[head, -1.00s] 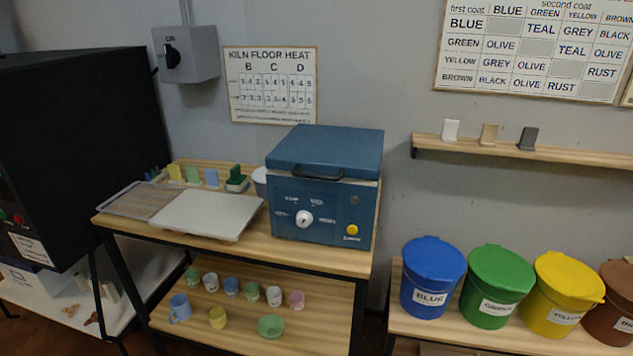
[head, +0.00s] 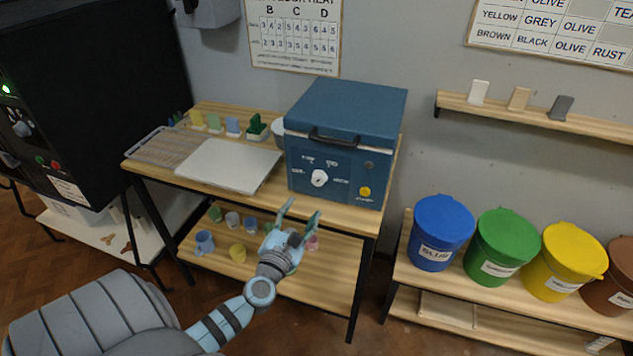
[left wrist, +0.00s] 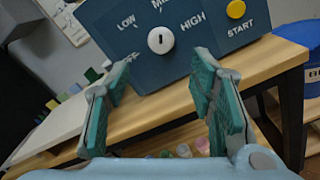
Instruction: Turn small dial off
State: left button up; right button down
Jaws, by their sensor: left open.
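The small white dial (head: 319,178) sits on the front of a blue box-shaped kiln (head: 345,125) on the wooden table. My right gripper is not in view.
A yellow START button (left wrist: 236,9) is right of the dial. A pale board (head: 230,165) lies left of the kiln (head: 372,160). Cups stand on the lower shelf (head: 325,285). Blue, green, yellow and brown buckets stand right, beginning with the blue bucket (head: 440,225).

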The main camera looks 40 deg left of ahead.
aim_at(317, 181)
pick_arm(q)
jog(key=b+x, duration=0.1)
jog(key=x, duration=1)
jog(key=shift+w+a+f+b, duration=0.1)
jog(key=shift+w+f+b, duration=0.05)
jog(key=shift+w+b, duration=0.2)
jog(key=shift+s, duration=0.1)
